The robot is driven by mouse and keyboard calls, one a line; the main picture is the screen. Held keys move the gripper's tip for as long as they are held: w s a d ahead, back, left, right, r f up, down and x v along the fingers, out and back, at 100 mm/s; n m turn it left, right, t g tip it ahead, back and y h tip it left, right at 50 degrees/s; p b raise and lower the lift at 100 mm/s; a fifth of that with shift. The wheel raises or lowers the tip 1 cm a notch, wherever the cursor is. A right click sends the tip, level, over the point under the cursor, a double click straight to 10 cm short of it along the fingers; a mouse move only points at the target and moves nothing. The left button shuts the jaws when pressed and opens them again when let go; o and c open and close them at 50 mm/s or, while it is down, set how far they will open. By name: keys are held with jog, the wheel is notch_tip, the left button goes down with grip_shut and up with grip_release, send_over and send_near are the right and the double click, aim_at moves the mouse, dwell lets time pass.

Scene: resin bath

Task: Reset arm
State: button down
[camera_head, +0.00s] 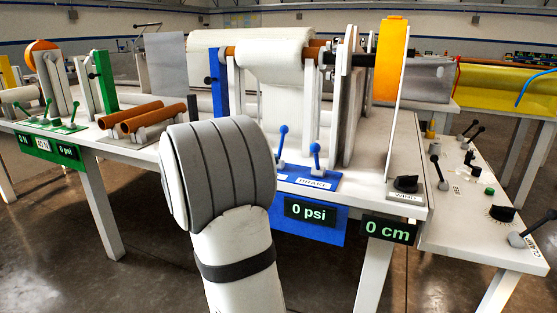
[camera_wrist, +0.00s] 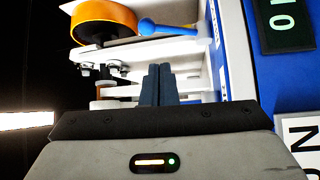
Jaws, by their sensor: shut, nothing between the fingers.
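My gripper (camera_wrist: 158,72) shows in the wrist view with its two dark fingers side by side, shut and empty. In the head view, part of my arm stands in the foreground before the white machine table (camera_head: 408,208), and the gripper is hidden. In the wrist view, a blue lever (camera_wrist: 172,29) lies just beyond the fingertips, apart from them as far as I can tell. An orange wheel (camera_wrist: 103,22) is beyond it to the left.
Blue levers (camera_head: 316,155) stand on a blue panel reading 0 psi. A dark knob (camera_head: 405,184) sits near the 0 cm display (camera_head: 388,229). A green panel (camera_head: 48,149) is at left. A side table with several levers (camera_head: 438,172) is at right. Open floor lies in front.

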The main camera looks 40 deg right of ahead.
jog(key=shift+w+a, duration=0.1)
jog(key=shift+a, duration=0.05)
dwell(0.4)
jog(key=s+a+r+n+t+y+p, duration=0.2)
jog(key=a+r+y+p, duration=0.4)
jog(key=a+p, duration=0.4)
jog(key=s+a+r+n+t+y+p, duration=0.1)
jog(key=s+a+r+t+y+p, duration=0.3)
jog(key=a+p, duration=0.7)
jog(key=s+a+r+n+t+y+p, duration=0.2)
jog(key=s+a+r+y+p, duration=0.4)
jog(key=a+p, duration=0.5)
notch_tip(320, 180, up, 3)
jog(key=t+y+p, duration=0.1)
jog(key=y+p, duration=0.1)
jog(key=p, duration=0.2)
jog(key=shift+s+n+t, duration=0.25)
jog(key=shift+n+t, duration=0.05)
jog(key=shift+t, duration=0.1)
jog(key=shift+f, duration=0.1)
